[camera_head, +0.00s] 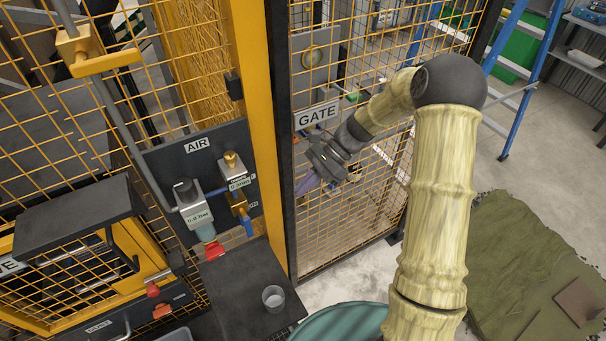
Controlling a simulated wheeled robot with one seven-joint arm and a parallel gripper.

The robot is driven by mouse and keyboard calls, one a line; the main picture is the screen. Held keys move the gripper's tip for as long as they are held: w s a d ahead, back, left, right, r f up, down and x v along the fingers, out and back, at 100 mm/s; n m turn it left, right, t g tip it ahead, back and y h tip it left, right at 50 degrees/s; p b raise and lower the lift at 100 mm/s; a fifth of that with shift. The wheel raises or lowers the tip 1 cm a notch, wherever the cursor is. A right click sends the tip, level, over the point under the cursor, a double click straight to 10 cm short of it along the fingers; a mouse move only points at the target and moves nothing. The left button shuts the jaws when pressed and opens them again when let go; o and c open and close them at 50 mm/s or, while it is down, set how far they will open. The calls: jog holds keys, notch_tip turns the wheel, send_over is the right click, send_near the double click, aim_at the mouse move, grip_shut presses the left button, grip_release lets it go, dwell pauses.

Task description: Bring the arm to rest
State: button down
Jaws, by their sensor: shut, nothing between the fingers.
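My arm (440,180) rises from the lower right of the head view, bends at a dark elbow joint and reaches left and down to my gripper (312,180). My gripper is in front of the yellow mesh gate, below the GATE sign (317,116). It is small and dark in the picture, with purple at its end, and it is shut with nothing held. I cannot tell how far it stands from the mesh.
A yellow post (250,110) and the AIR panel (160,165) with a regulator stand left of my gripper. A cup (273,298) sits on a dark shelf (240,285). A blue ladder (530,70) and a green mat (515,260) are at right. Bare floor lies between them.

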jog(key=shift+s, duration=0.1)
jog(key=s+d+r+n+t+h+b, duration=0.2)
jog(key=s+d+n+t+h, duration=0.5)
jog(key=s, duration=0.7)
jog(key=d+r+n+h, duration=0.1)
jog(key=d+n+h, duration=0.1)
jog(key=d+n, duration=0.2)
jog(key=shift+r+n+b, duration=0.15)
jog(key=shift+n+b, duration=0.25)
jog(key=shift+n, duration=0.5)
